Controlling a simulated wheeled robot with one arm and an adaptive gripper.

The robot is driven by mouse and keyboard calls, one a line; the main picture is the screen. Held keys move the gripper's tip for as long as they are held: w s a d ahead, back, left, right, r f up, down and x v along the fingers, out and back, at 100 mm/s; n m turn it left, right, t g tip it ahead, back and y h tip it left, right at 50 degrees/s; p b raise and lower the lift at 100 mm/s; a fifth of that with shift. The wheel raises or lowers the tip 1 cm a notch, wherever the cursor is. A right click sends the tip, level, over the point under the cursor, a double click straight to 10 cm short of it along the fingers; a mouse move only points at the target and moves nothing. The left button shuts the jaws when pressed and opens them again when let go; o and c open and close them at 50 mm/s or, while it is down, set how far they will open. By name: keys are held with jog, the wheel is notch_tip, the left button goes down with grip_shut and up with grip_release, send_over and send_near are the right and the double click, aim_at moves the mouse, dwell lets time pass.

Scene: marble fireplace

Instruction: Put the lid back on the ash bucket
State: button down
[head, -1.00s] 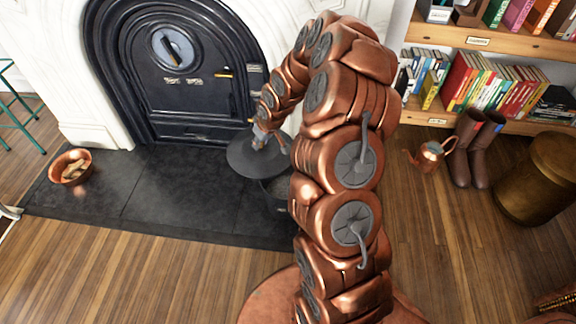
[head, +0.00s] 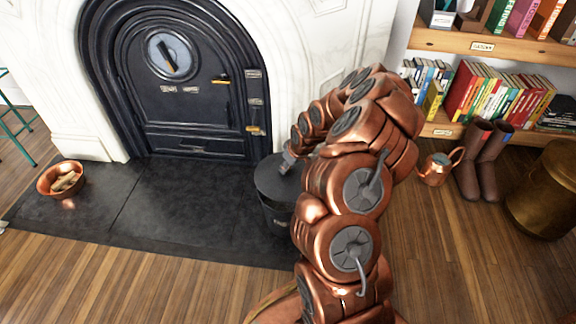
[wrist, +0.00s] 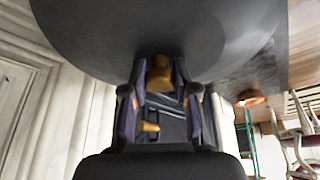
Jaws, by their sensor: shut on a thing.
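The dark grey round lid (head: 270,182) lies level across the top of the dark ash bucket (head: 276,219), which stands at the right end of the black hearth. Whether it rests fully on the rim cannot be told. My gripper (head: 289,162) is above the lid; its far side and part of the bucket are hidden by my arm. In the wrist view the lid (wrist: 150,28) fills the top, and my gripper (wrist: 160,70) is shut on its brass knob (wrist: 160,84).
The black fireplace door (head: 190,85) with brass handles stands behind. A copper bowl (head: 47,180) is at the hearth's left end. A copper watering can (head: 435,170), brown boots (head: 483,160) and a brass drum stool (head: 545,190) stand at the right. The middle of the hearth is clear.

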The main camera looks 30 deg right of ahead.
aim_at(290, 174)
jog(key=shift+f+b, duration=0.6)
jog(key=shift+f, duration=1.85)
jog(key=shift+s+p, duration=0.15)
jog(key=shift+p, duration=0.3)
jog(key=shift+f, duration=0.2)
dwell(1.0)
jog(key=c, duration=0.8)
grip_release()
jog(key=o, duration=0.5)
jog(key=shift+c, duration=0.2)
jog(key=shift+r, duration=0.1)
